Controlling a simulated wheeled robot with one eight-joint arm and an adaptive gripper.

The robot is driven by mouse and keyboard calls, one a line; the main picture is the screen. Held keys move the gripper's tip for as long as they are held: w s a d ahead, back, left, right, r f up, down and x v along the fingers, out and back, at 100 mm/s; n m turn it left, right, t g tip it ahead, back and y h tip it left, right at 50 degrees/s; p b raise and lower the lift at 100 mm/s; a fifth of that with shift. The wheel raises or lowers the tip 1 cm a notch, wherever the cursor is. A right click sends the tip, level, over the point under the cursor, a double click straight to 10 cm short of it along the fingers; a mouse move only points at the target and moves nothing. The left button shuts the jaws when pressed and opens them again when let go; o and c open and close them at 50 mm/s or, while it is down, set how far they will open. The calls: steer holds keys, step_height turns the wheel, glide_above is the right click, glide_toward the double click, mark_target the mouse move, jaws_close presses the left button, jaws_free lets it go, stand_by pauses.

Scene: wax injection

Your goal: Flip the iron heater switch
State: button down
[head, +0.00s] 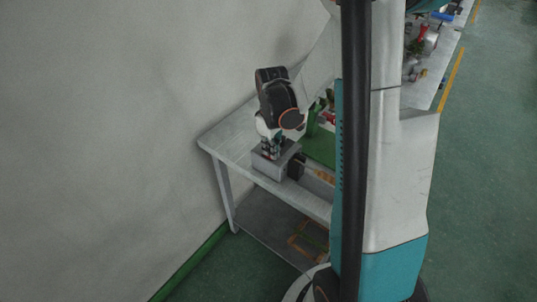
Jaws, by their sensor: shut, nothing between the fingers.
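A grey box-shaped unit (265,169) stands on the light grey table (228,137) near its left end. A black part (296,166) sits on its right side. I cannot make out the iron heater switch; it is too small or hidden by my arm. My gripper (270,154) points down at the top of the grey unit, shut with nothing in it. I cannot tell whether the fingertips touch the unit.
A green mat or plate (321,148) and small red and green items lie right of the unit, partly hidden by my column. The wall (120,120) is close behind the table. A lower shelf (265,222) holds a wooden frame (308,241). Another table with tools (428,60) stands at upper right.

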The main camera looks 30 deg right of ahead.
steer(key=shift+f, duration=0.15)
steer(key=shift+r+p, duration=2.25)
steer(key=shift+r, duration=1.3)
steer(key=shift+a, duration=0.1)
